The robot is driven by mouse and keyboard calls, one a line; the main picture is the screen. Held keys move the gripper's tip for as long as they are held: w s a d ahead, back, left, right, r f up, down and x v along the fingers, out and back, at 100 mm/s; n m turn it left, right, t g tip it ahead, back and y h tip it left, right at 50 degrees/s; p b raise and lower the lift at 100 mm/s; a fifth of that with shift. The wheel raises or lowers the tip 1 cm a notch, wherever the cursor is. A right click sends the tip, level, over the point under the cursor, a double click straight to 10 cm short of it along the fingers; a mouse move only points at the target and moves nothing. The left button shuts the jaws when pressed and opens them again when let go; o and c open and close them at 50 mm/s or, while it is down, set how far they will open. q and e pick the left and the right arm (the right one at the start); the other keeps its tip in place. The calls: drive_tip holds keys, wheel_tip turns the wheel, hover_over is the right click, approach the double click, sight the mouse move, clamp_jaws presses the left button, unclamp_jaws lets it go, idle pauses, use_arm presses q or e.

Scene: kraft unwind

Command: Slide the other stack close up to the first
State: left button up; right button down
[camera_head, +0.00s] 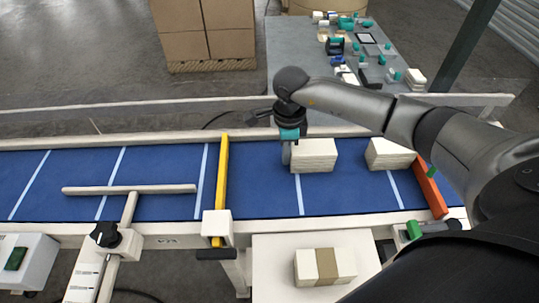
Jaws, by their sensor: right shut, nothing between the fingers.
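Two cream stacks lie on the blue conveyor belt (258,190). One stack (316,156) is in the middle of the right belt section. The other stack (388,154) is farther right, near an orange bar (426,186). A gap of bare belt separates them. My right gripper (286,153) is at the left end of the middle stack, pointing down and shut with nothing held. I cannot tell whether it touches the stack. My left gripper is not in view.
A yellow bar (221,180) crosses the belt left of the stacks. A white T-shaped pusher (130,190) lies over the left belt. A banded stack (325,267) sits on a white stand in front. A cluttered grey table (300,80) and cartons (203,30) stand behind.

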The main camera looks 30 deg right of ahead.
sight(321, 153)
drive_tip(key=s+d, duration=0.1)
drive_tip(key=d, duration=0.1)
drive_tip(key=s+d+b, duration=0.1)
drive_tip(key=d, duration=0.2)
drive_tip(key=s+d, duration=0.1)
drive_tip(key=d, duration=0.1)
drive_tip(key=shift+s+d+b, duration=0.2)
drive_tip(key=shift+s+b, duration=0.15)
drive_tip(key=shift+b, duration=0.05)
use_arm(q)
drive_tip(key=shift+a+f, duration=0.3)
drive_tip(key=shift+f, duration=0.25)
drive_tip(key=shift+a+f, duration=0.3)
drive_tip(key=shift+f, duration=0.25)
use_arm(e)
drive_tip(key=shift+s+d, duration=0.15)
drive_tip(key=shift+d, duration=0.15)
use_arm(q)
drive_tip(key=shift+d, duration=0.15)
